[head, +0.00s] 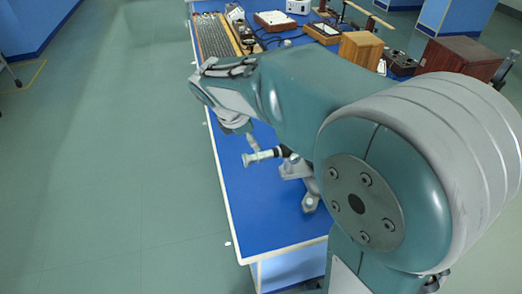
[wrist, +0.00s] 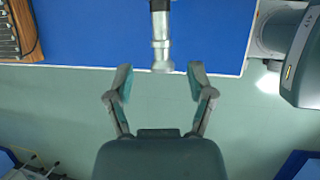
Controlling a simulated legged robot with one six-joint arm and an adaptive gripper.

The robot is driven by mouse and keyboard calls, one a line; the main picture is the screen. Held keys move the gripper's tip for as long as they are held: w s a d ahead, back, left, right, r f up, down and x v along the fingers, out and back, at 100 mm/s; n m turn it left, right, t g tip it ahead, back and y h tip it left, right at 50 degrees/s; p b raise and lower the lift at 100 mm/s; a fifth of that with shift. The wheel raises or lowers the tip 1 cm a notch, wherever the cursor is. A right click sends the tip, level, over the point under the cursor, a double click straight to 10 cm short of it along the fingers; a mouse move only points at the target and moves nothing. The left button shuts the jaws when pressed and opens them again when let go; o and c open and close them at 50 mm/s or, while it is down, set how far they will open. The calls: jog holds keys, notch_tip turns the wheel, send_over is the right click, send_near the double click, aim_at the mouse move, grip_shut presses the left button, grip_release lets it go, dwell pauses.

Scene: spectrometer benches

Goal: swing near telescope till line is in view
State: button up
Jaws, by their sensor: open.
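The near telescope (head: 265,156) is a light tube with a dark section, mounted on a grey metal stand (head: 297,168) near the left edge of the blue bench. In the wrist view the telescope tube (wrist: 160,28) comes down from the top edge, and its near end lies between the fingertips, with a gap on each side. My gripper (wrist: 160,74) is open and empty, its two fingers spread to either side of the tube. In the head view my arm hides most of the gripper and part of the spectrometer.
The blue bench (head: 237,200) has bare room in front and to the left of the stand. A ribbed panel (head: 213,38), wooden boxes (head: 361,48) and instruments stand farther back. Open green floor (head: 110,150) lies left of the bench.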

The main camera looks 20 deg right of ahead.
aim_at(264, 153)
jog(key=x, duration=0.9)
jog(key=shift+f, duration=0.15)
grip_shut()
